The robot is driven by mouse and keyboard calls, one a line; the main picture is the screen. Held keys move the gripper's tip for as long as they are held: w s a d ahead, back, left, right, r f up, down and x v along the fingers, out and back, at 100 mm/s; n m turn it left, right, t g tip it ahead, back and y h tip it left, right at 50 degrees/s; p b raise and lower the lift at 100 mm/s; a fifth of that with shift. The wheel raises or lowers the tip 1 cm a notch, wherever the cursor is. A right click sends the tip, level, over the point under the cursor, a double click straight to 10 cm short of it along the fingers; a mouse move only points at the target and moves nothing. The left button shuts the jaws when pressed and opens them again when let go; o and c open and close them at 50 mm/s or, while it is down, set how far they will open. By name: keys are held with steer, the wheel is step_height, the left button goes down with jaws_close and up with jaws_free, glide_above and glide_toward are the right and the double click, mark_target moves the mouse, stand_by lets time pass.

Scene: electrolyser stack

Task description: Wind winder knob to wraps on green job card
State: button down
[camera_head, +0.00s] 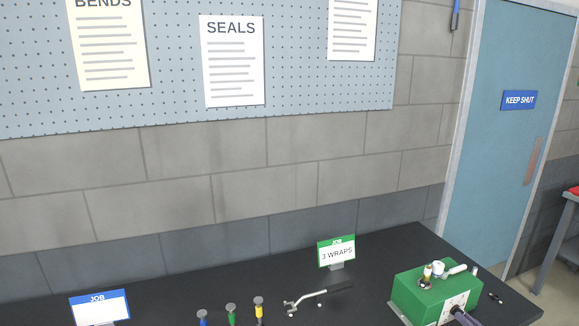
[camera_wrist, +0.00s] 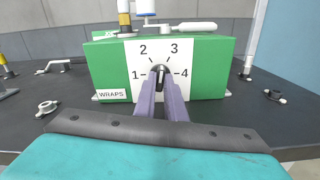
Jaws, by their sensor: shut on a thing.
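The green job card (camera_head: 337,252) stands at the back of the bench and reads "3 WRAPS". The green winder box (camera_head: 412,297) is at the lower right in the head view. It fills the middle of the wrist view (camera_wrist: 108,70), with a white dial plate numbered 1 to 4 and a label "WRAPS". My gripper (camera_wrist: 161,88) is shut on the black winder knob (camera_wrist: 161,71) at the plate's centre. The knob's light pointer line looks roughly upright, between 2 and 3; its exact angle is hard to tell. The fingers hide the knob's lower part.
A blue job card (camera_head: 99,307) stands at the left. Fittings sit on the winder's top. Small parts (camera_wrist: 47,107) lie on the dark bench beside the box.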

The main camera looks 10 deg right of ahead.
steer(key=m, duration=0.3)
steer(key=shift+m, duration=0.3)
steer(key=c, duration=1.7)
jaws_free()
steer(key=shift+s, duration=0.15)
steer(key=v, duration=0.6)
steer(key=shift+s+d, duration=0.1)
steer(key=shift+s, duration=0.3)
